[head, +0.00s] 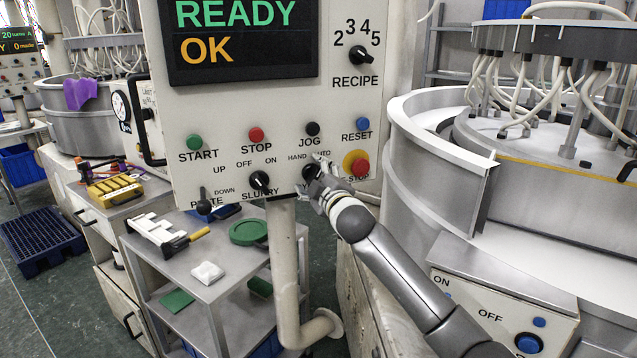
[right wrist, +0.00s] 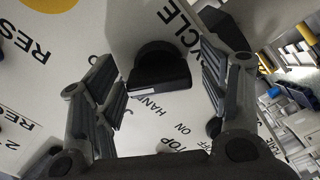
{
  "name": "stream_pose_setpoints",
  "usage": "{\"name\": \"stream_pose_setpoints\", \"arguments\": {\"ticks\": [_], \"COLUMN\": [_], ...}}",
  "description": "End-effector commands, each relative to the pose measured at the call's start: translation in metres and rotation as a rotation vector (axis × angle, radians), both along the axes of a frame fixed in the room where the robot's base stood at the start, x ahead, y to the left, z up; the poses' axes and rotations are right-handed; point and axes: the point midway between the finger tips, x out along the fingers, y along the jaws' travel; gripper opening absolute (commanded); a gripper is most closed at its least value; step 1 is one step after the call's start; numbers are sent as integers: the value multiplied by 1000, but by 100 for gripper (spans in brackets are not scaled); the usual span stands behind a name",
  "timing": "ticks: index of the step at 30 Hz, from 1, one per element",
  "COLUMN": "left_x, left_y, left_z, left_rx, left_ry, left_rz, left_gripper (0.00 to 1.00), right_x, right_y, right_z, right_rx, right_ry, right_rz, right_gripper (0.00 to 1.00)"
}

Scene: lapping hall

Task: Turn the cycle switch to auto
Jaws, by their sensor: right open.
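The cycle switch is a black rotary knob (head: 311,172) low on the white control panel (head: 222,120), under the HAND and AUTO labels. My right gripper (head: 322,184) is at the knob in the head view and covers part of it and its name. In the right wrist view the black knob (right wrist: 159,72) sits between the two open fingers, with a gap on each side. HAND and CYCLE print shows near it; AUTO is hidden there. I cannot tell surely which label the knob points at. My left gripper is not in view.
The slurry switch (head: 259,182) is close left of my gripper and the red emergency stop (head: 359,167) close right. JOG (head: 312,129) and RESET (head: 362,124) buttons are above. A grey pipe (head: 284,270) stands below the panel. A steel trolley (head: 225,300) is lower left.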

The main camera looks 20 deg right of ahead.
Motion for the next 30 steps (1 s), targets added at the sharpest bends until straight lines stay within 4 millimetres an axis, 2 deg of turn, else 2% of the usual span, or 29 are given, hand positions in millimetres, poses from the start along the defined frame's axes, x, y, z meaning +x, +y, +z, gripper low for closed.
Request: {"name": "stream_pose_setpoints", "arguments": {"ticks": [8, 21, 30], "left_x": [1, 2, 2], "left_y": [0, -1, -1], "left_z": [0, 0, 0], "left_rx": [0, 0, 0], "left_ry": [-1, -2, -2], "left_rz": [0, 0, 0], "left_gripper": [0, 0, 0], "right_x": [-26, -95, -118], "right_y": [-2, -5, -6], "right_z": [-1, -2, -1], "right_rx": [0, 0, 1], "right_ry": [0, 2, 2], "right_rz": [0, 0, 0], "right_gripper": [68, 68, 68]}}
